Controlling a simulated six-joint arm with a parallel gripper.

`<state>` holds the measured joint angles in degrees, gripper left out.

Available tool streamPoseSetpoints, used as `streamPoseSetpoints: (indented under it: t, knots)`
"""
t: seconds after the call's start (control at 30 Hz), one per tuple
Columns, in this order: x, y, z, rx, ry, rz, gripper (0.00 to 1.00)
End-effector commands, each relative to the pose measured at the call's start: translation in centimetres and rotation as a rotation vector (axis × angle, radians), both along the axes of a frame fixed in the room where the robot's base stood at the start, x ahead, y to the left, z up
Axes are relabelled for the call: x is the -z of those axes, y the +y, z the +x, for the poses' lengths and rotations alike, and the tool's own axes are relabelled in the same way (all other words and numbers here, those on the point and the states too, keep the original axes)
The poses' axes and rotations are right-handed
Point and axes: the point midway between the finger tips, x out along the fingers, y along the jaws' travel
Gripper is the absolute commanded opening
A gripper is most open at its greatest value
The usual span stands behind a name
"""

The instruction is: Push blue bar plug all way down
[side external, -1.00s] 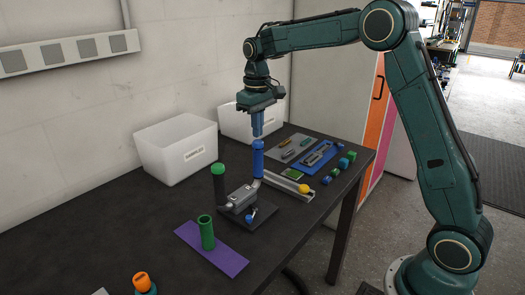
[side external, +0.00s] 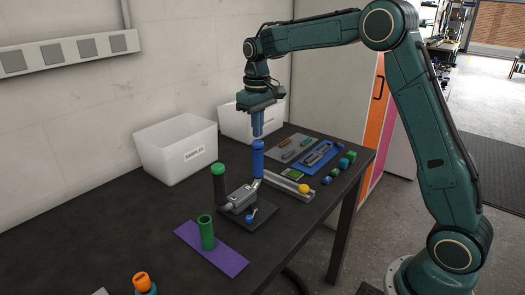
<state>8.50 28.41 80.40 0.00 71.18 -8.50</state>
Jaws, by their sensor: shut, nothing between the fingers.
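The blue bar (side external: 258,163) stands upright at the back right of a grey metal fixture (side external: 242,198) on a dark base plate. Its top end, where the plug sits, is just under my fingertips; how far in the plug is cannot be made out. My gripper (side external: 257,134) points straight down, shut and empty, directly above the blue bar. The fingertips are at or very near its top, and I cannot tell whether they touch.
A black bar with a green top (side external: 219,185) stands left of the fixture. A green tube (side external: 206,233) stands on a purple mat (side external: 229,263) in front. White bins (side external: 168,152) stand behind. Trays (side external: 320,158) with parts lie to the right. The table's front left is mostly clear.

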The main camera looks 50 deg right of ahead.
Motion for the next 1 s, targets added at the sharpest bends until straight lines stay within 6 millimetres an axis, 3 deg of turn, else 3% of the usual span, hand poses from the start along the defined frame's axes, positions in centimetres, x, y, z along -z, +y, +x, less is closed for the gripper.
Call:
streamPoseSetpoints:
  t: [1.0]
  knots:
    - [2.0, 0.0, 0.0, 0.0, 0.001, 0.0, 0.0]
